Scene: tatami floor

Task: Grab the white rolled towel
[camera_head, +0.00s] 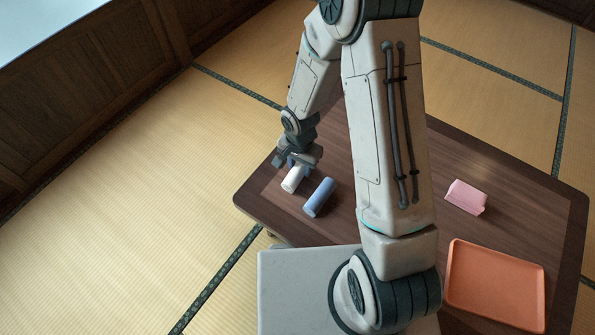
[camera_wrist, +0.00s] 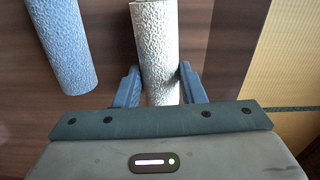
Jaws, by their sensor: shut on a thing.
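The white rolled towel (camera_head: 292,180) is at the left end of the dark wooden table, partly hidden by my gripper in the head view. My gripper (camera_head: 294,163) is over its far end. In the wrist view the white rolled towel (camera_wrist: 157,50) runs between the two blue-grey fingers of my gripper (camera_wrist: 158,88), one finger on each side, shut on it. The near end of the towel is hidden behind the gripper body. I cannot tell whether the towel touches the table.
A blue rolled towel (camera_head: 319,197) lies just right of the white one, also in the wrist view (camera_wrist: 62,45). A pink folded cloth (camera_head: 466,197) and an orange tray (camera_head: 495,284) are on the table's right side. My arm hides the table's middle.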

